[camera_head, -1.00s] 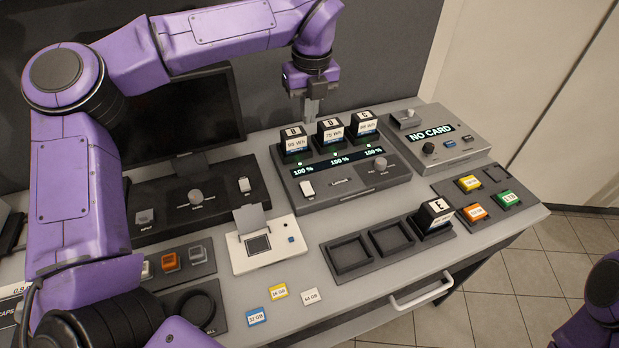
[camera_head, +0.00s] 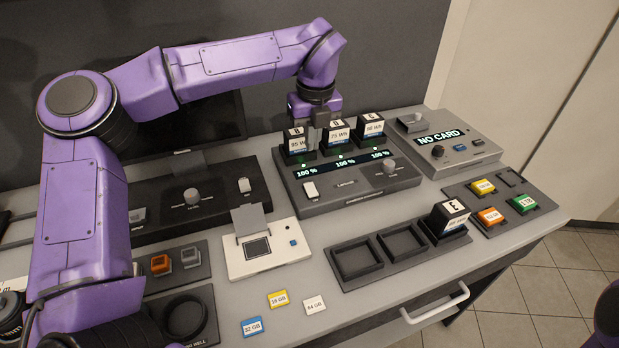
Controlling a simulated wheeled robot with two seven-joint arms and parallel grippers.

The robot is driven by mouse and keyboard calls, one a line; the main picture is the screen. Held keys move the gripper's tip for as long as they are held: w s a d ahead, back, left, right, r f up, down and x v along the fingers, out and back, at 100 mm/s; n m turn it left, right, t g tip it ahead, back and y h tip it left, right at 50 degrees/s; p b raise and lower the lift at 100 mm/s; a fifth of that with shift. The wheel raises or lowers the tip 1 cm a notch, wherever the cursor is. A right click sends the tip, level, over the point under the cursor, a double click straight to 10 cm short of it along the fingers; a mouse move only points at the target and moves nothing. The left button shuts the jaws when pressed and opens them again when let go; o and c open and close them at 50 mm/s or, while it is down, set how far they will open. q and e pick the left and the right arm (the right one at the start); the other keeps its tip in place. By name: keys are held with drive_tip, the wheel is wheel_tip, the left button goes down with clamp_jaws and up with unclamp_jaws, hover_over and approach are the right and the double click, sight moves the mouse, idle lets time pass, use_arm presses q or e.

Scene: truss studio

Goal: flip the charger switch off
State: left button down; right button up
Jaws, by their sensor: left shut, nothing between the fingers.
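The charger (camera_head: 350,191) is a dark grey box at the back centre of the desk. Three black batteries stand in it, and its display (camera_head: 342,164) reads 100 % three times. A white rocker switch (camera_head: 311,190) sits on its front left. My left gripper (camera_head: 316,140) points down just behind the batteries, between the left battery (camera_head: 297,143) and the middle battery (camera_head: 337,136). It is shut and empty, and its fingertips are partly hidden by the batteries. My right gripper is not in view; only a bit of my right arm shows at the lower right edge.
A battery (camera_head: 449,217) stands in the right bay of a three-bay tray (camera_head: 360,280); the other bays are empty. A card reader (camera_head: 265,250) with its lid raised is left of the tray. A NO CARD unit (camera_head: 468,157) stands right of the charger. A monitor is behind my left arm.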

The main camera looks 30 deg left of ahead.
sight(309, 186)
use_arm(q)
drive_tip(key=f+p, duration=0.1)
drive_tip(key=f, duration=0.3)
drive_tip(key=f+p, duration=0.1)
drive_tip(key=f, duration=0.3)
drive_tip(key=a+f+p, duration=0.1)
drive_tip(key=f, duration=0.3)
drive_tip(key=shift+w+f, duration=0.1)
drive_tip(key=shift+w, duration=0.3)
drive_tip(key=shift+a+f, duration=0.1)
drive_tip(key=shift+f, duration=0.25)
